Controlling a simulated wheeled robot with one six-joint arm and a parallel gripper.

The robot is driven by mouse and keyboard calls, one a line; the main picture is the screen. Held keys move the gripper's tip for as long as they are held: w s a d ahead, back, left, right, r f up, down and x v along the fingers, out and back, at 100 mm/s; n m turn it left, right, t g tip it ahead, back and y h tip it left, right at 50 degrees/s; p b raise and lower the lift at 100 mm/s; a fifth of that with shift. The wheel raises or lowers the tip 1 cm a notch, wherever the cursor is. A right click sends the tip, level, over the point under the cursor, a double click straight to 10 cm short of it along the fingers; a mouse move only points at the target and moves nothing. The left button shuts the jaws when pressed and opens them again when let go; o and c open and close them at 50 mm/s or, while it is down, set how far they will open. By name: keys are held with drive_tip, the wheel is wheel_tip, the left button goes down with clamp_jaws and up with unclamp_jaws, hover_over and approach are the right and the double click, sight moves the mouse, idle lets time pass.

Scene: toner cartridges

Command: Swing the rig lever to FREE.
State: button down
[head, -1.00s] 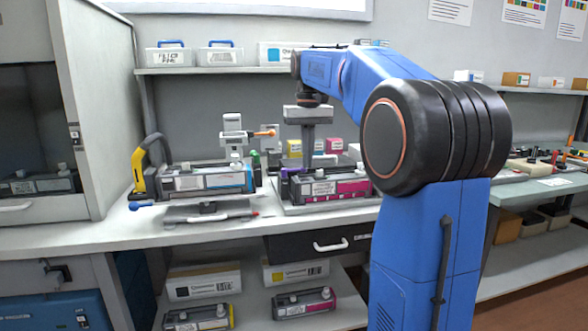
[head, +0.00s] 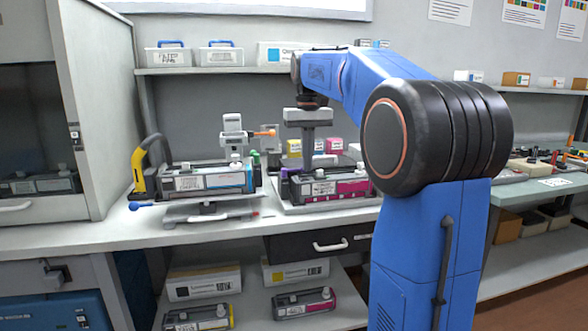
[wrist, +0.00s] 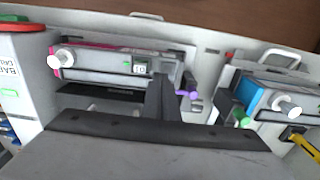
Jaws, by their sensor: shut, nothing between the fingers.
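A rig with a cyan-marked cartridge (head: 210,180) stands on the bench at left of centre. Behind it is a pale post (head: 232,135) with an orange-tipped lever (head: 265,133) pointing right. A rod with a blue knob (head: 133,206) sticks out at the rig's lower left. I cannot read a FREE mark or tell which part is the rig lever. My gripper (head: 308,160) points down, shut and empty, right of the post, by the magenta-marked cartridge (head: 325,187). In the wrist view its dark fingers (wrist: 168,90) hide part of the magenta cartridge (wrist: 110,62); the cyan one (wrist: 262,98) is at right.
Small coloured boxes (head: 318,146) stand behind my gripper. A cabinet (head: 95,110) bounds the left side. A shelf (head: 215,71) with bins runs above. The bench front (head: 60,236) at left is clear.

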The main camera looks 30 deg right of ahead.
drive_tip(key=shift+f, duration=0.45)
